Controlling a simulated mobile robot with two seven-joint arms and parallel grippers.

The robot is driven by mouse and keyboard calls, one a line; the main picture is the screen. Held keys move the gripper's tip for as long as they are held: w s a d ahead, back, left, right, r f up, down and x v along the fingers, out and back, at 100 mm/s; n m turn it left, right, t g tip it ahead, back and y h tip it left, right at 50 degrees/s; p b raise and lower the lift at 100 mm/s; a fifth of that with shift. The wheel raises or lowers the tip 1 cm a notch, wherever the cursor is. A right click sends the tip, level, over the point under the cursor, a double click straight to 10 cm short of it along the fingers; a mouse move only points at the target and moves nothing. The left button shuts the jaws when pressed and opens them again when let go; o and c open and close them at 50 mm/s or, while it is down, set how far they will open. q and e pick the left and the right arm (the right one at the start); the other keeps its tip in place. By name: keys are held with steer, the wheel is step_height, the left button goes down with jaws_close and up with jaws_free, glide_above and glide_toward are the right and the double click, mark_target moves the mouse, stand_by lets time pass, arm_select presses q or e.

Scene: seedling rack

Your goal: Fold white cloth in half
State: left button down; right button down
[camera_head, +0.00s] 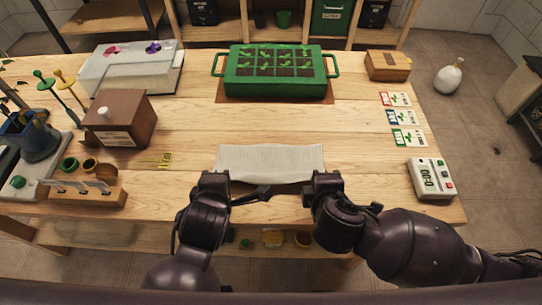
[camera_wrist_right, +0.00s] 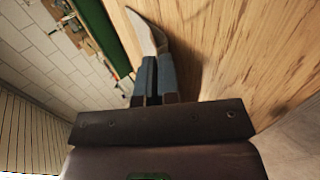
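The white cloth (camera_head: 270,160) lies near the front middle of the wooden table as a wide, wrinkled strip. My left gripper (camera_head: 218,177) is at its near left corner, and the head view does not show whether its fingers are closed. My right gripper (camera_head: 322,178) is at the near right corner. In the right wrist view, its blue-grey fingers (camera_wrist_right: 153,75) are close together on a pale, tapering piece of the cloth (camera_wrist_right: 147,32). The cloth's near corners are partly hidden by my grippers.
A green seedling tray (camera_head: 275,88) stands behind the cloth. A brown box (camera_head: 121,119) and a tag holder (camera_head: 85,193) are at left. Seed cards (camera_head: 402,118) and a timer (camera_head: 431,178) are at right. The table between cloth and tray is clear.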

arm_select(q)
steer(key=c, duration=1)
jaws_free()
arm_select(e)
steer(key=c, duration=1)
jaws_free()
